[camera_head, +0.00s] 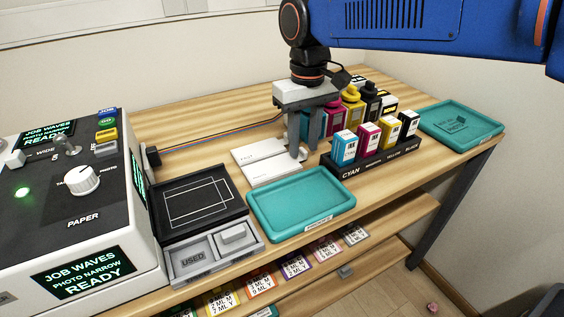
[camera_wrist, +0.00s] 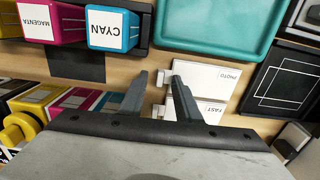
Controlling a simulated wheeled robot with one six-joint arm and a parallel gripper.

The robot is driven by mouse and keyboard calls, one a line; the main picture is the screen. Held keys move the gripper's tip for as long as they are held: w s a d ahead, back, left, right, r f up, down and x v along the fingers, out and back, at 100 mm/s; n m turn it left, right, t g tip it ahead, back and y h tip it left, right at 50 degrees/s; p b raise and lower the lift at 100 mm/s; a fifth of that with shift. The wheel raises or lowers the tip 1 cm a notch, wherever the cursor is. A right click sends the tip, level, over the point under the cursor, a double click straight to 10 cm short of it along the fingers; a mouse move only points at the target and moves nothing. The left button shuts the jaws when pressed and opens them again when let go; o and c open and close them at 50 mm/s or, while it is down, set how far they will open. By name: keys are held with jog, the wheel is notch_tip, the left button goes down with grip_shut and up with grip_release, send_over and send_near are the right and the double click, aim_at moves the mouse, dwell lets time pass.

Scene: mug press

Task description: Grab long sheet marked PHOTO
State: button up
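The white sheet marked PHOTO (camera_wrist: 212,76) lies flat on the table beside a second white sheet marked FAST (camera_wrist: 207,111). In the head view the PHOTO sheet (camera_head: 272,169) is the nearer of the two, just behind a teal tray, but its lettering is too small to read there. My gripper (camera_head: 298,146) points down at the right end of the sheets.
The near teal tray (camera_head: 258,216) is empty. A black pad (camera_head: 165,215) and the press (camera_head: 70,215) are left. Another teal tray (camera_head: 490,133) sits far right.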

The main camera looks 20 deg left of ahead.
jog(key=shift+f, duration=0.35)
grip_shut()
jog(key=shift+r, duration=0.15)
